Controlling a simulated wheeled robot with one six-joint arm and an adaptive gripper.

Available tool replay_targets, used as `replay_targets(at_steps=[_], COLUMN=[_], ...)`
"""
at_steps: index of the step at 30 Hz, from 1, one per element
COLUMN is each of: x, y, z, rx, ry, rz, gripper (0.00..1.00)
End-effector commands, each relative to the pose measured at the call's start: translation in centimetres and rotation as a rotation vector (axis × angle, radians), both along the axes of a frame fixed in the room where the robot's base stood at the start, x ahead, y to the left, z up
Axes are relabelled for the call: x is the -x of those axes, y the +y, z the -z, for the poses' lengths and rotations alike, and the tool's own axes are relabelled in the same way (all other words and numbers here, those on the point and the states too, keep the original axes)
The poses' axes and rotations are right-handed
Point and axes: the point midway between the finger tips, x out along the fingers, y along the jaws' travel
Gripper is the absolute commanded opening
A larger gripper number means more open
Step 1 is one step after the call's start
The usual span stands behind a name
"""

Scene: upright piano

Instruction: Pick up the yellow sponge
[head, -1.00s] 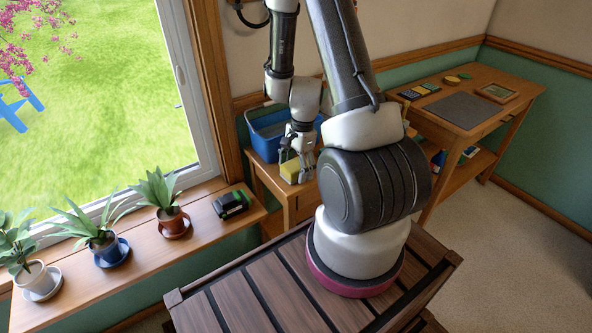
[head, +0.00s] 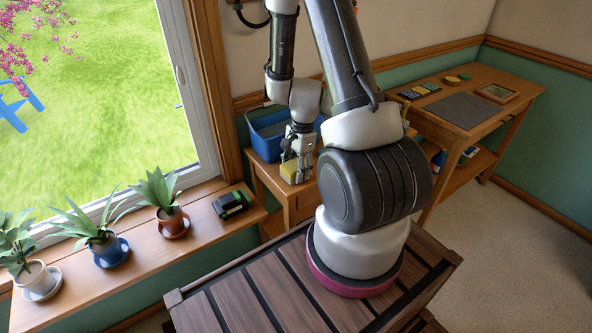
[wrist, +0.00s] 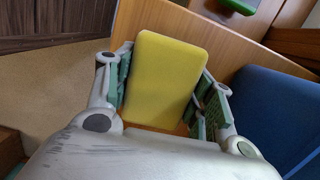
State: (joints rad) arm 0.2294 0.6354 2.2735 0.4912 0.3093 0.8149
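The yellow sponge (head: 289,172) stands at the near end of the small wooden table, in front of the blue bin. My gripper (head: 297,175) points down over it. In the wrist view the sponge (wrist: 163,80) fills the space between the two fingers of my gripper (wrist: 165,92). The green finger pads lie along its left and right edges and appear to press on it. The sponge still appears to be at table height. Part of it is hidden behind the fingers in the head view.
The blue bin (head: 262,143) stands close behind my gripper and shows at the right in the wrist view (wrist: 268,115). A black and green object (head: 231,204) and several potted plants line the window sill (head: 192,238). A wooden desk (head: 497,116) stands at right.

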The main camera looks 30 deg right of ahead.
Motion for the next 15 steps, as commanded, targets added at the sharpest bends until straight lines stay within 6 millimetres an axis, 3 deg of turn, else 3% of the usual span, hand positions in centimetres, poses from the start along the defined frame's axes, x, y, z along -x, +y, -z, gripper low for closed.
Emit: replay_targets(at_steps=[10, 15], x=[0.0, -0.1], y=[0.0, 0.0], z=[-0.2, -1.8], rx=[0.000, 0.000], ry=[-0.001, -0.003], rz=[0.000, -0.001], gripper=[0.37, 0.37])
